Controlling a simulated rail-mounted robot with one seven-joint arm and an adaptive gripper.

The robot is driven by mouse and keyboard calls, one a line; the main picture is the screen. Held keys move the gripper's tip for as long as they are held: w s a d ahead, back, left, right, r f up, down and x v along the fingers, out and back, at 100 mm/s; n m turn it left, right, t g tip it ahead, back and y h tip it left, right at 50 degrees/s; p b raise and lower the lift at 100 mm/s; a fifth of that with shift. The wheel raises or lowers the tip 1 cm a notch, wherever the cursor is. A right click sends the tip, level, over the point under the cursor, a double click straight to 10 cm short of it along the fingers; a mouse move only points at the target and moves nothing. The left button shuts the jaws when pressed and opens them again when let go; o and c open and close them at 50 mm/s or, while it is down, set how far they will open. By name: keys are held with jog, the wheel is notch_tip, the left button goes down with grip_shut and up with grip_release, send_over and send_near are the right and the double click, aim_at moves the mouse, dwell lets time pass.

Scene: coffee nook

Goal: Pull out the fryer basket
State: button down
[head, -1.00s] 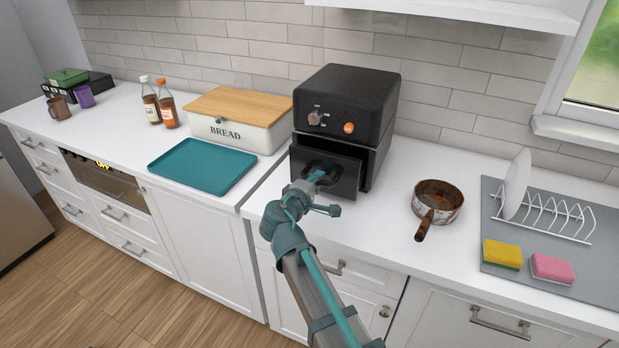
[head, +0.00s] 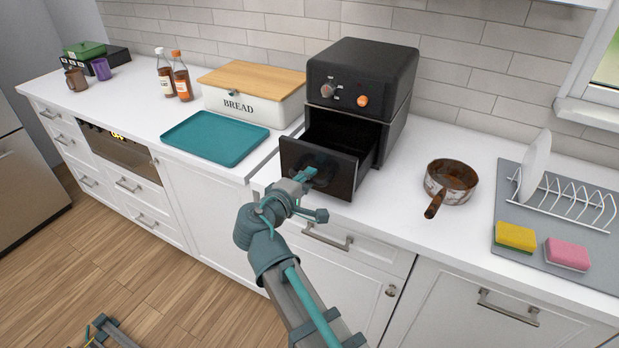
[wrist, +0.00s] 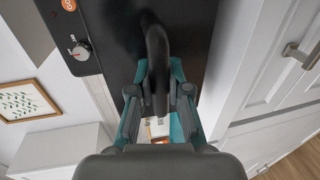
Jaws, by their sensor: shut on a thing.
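The black air fryer (head: 365,68) stands on the white counter, with two knobs on its upper front. Its fryer basket (head: 360,172) is pulled well out toward me, and its dark open inside shows behind the front panel. My gripper (head: 309,176) is at the front of the basket, shut on the basket handle. In the wrist view the black handle (wrist: 157,60) runs between the teal fingers of my gripper (wrist: 160,95). Most of the handle is hidden by my gripper in the head view.
A teal tray (head: 214,137) and a bread box (head: 250,108) are to the left of the fryer. A rusty saucepan (head: 450,182) stands to the right, its handle toward the counter's front edge. A dish rack (head: 575,205) and sponges (head: 515,237) are farther right.

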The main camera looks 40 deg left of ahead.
jog(key=c, duration=1.1)
grip_release()
jog(key=v, duration=1.2)
jog(key=shift+f, duration=0.15)
